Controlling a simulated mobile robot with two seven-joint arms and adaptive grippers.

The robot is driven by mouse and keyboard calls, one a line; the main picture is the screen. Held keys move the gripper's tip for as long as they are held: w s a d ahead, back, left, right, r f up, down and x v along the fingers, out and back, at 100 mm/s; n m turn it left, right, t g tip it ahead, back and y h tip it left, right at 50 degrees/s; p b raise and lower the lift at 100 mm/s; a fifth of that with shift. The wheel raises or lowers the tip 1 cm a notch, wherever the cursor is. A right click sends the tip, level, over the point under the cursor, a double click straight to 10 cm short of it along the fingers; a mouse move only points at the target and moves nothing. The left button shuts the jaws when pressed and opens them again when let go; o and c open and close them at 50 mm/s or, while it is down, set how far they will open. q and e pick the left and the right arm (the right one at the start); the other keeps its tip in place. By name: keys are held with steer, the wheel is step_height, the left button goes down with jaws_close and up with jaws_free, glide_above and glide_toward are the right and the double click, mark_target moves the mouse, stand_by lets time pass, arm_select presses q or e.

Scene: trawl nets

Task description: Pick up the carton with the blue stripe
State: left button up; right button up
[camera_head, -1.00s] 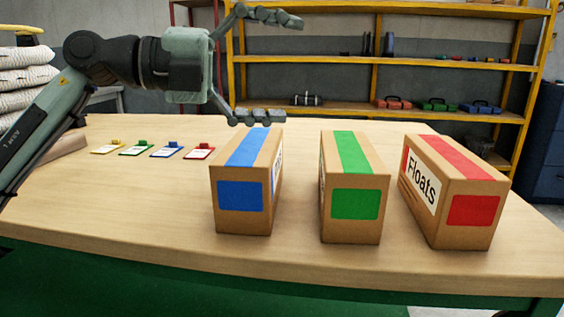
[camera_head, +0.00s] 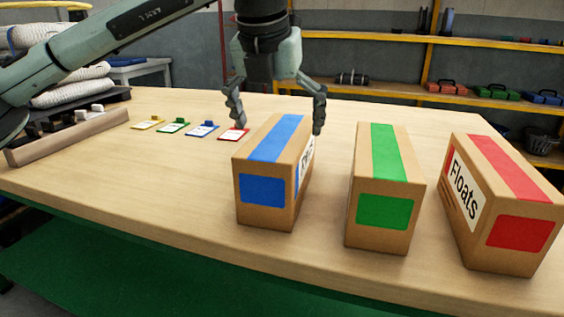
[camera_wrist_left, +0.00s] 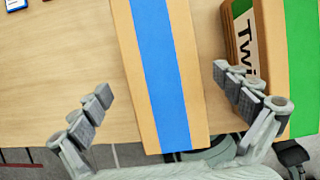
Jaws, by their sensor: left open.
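The carton with the blue stripe (camera_head: 268,187) stands upright on the table, with a blue stripe along its top and a blue patch on its front. It also shows in the left wrist view (camera_wrist_left: 160,60). My left gripper (camera_head: 277,115) is open and points down over the back part of this carton. One finger is on the left side and one on the right side. In the left wrist view the fingers (camera_wrist_left: 166,90) are apart, with the blue stripe between them. My right gripper is not in view.
A green-striped carton (camera_head: 383,205) stands close to the right, and a red-striped carton (camera_head: 503,210) farther right. Several coloured tags (camera_head: 203,130) lie at the back left. A wooden rack (camera_head: 70,138) sits at the left edge. Shelves (camera_head: 460,95) stand behind the table.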

mark_target(281, 133)
arm_select(q)
steer(key=x, duration=0.3)
steer(key=shift+w+d, duration=0.1)
steer(key=c, duration=1.9)
steer(key=shift+r, duration=0.2)
